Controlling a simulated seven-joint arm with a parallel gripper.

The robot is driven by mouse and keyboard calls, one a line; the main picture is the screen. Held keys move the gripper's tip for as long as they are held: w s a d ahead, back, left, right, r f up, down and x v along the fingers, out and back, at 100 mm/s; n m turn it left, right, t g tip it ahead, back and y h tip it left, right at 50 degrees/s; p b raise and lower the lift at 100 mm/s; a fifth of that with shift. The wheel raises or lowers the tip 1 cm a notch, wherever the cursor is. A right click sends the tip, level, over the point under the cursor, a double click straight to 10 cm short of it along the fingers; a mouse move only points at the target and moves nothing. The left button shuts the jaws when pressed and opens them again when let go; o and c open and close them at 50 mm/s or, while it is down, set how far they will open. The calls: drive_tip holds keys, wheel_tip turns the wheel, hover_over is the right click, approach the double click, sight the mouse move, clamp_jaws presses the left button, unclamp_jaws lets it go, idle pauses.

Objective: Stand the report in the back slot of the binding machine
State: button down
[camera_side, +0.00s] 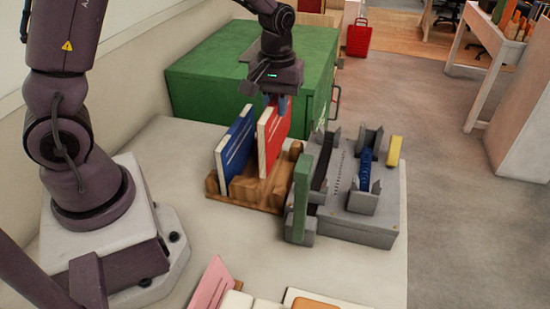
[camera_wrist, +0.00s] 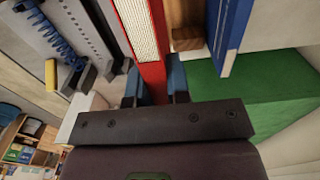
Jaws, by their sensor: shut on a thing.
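A red report (camera_side: 271,140) with a pale page edge stands upright at the wooden rack (camera_side: 262,194); I cannot tell whether its bottom edge still rests in the slot. My gripper (camera_side: 278,103) points down and is shut on its top edge. In the wrist view the red report (camera_wrist: 152,72) passes between the two blue fingertips of my gripper (camera_wrist: 158,88). The grey binding machine (camera_side: 362,228) stands just right of the rack, with upright slot holders, a blue comb (camera_side: 365,169) and a green bar (camera_side: 301,198) on its left. The machine also shows upper left in the wrist view (camera_wrist: 93,45).
A blue report (camera_side: 235,152) leans in the rack, left of the red one. A green cabinet (camera_side: 215,75) stands behind. A yellow part (camera_side: 395,151) sits at the machine's right. A pink booklet (camera_side: 212,284) and other items lie at the table's front. Table surface is clear before the rack.

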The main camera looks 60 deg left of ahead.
drive_tip(key=w+d+r, duration=0.7)
drive_tip(key=r, duration=0.1)
drive_tip(key=shift+w+d+f, duration=0.1)
drive_tip(key=shift+d+f, duration=0.05)
drive_tip(key=shift+f, duration=0.85)
drive_tip(key=shift+w+d+f, duration=0.1)
drive_tip(key=shift+f, duration=1.5)
drive_tip(key=shift+f, duration=1.5)
